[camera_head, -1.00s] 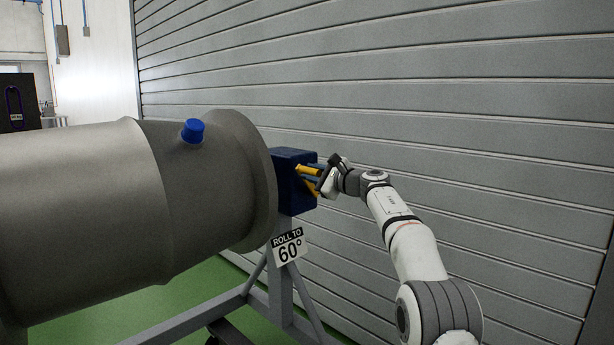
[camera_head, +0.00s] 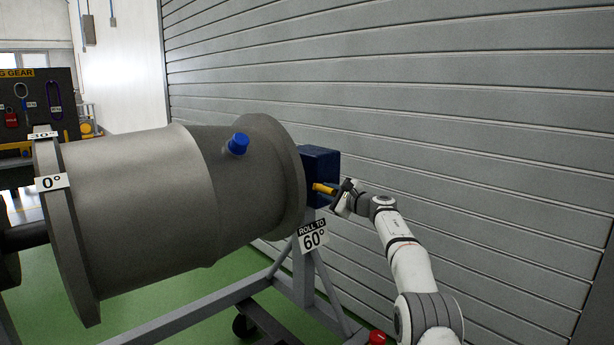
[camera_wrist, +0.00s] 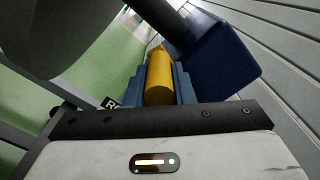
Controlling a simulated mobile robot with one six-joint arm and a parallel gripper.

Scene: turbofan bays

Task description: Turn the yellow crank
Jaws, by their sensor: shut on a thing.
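The yellow crank (camera_head: 323,189) sticks out from the dark blue gearbox (camera_head: 321,165) at the right end of the grey engine casing (camera_head: 150,200). My gripper (camera_head: 341,195) is at the crank's outer end and shut on it. In the wrist view the yellow crank handle (camera_wrist: 159,80) stands just beyond the gripper's edge, with the blue gearbox (camera_wrist: 215,60) behind and to the right. A sign (camera_head: 312,235) below the gearbox reads "ROLL TO 60°". A 0° label (camera_head: 52,182) sits on the casing's left flange.
A grey stand (camera_head: 304,275) on wheels carries the casing above a green floor. A grey slatted wall (camera_head: 450,110) runs close behind the arm. A dark gear board (camera_head: 35,110) stands at the far left. A blue cap (camera_head: 238,144) sits on the casing.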

